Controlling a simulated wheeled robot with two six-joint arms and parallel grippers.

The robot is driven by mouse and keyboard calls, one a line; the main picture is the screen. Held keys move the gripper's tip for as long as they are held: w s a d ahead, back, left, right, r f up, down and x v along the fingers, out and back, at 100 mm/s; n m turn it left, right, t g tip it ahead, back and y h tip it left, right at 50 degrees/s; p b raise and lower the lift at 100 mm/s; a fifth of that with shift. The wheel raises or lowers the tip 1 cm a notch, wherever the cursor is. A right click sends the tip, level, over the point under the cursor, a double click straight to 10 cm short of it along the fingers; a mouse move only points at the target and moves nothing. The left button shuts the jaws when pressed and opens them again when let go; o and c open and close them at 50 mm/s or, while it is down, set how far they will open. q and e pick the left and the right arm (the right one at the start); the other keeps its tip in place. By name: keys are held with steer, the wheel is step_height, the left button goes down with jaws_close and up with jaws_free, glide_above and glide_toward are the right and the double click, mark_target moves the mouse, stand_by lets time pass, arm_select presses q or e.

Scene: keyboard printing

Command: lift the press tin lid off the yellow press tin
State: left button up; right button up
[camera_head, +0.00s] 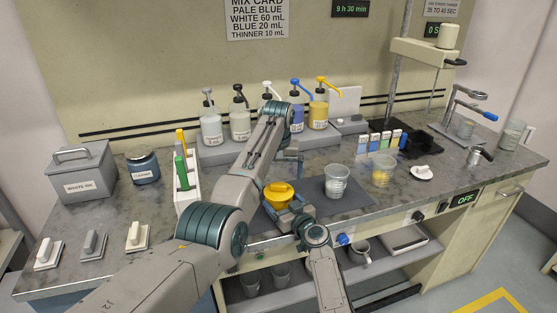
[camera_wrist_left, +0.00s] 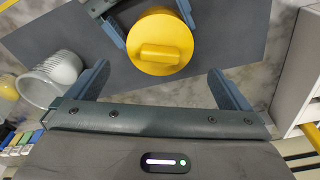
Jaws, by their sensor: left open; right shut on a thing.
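The yellow press tin (camera_head: 277,204) stands on the dark grey mat, partly hidden by my arms. Its yellow press tin lid (camera_head: 279,188), round with a raised bar handle, sits on top; the left wrist view shows the lid (camera_wrist_left: 160,60) from above. My left gripper (camera_wrist_left: 160,86) is open, its two fingers apart and the lid just beyond them, between their lines; in the head view it (camera_head: 288,158) is above and behind the tin. My right gripper (camera_head: 298,207) is shut on the press tin from its right side; it also shows at the top left of the wrist view (camera_wrist_left: 118,25).
A clear cup (camera_head: 336,182) stands right of the tin on the mat (camera_head: 350,203), with a yellow-filled cup (camera_head: 382,171) beyond. Several pump bottles (camera_head: 240,122) line the back. A white holder (camera_head: 187,190) with green and yellow tools is left of my left arm.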

mark_target(278, 185)
arm_select(q)
steer(key=shift+w+f, duration=0.2)
steer(key=shift+f, duration=1.3)
steer(key=shift+w+f, duration=0.15)
steer(key=shift+f, duration=1.35)
steer(key=c, duration=1.2)
steer(key=shift+r, duration=1.55)
steer(key=shift+r, duration=0.1)
steer(key=shift+r, duration=2.4)
arm_select(e)
steer(key=o, duration=1.3)
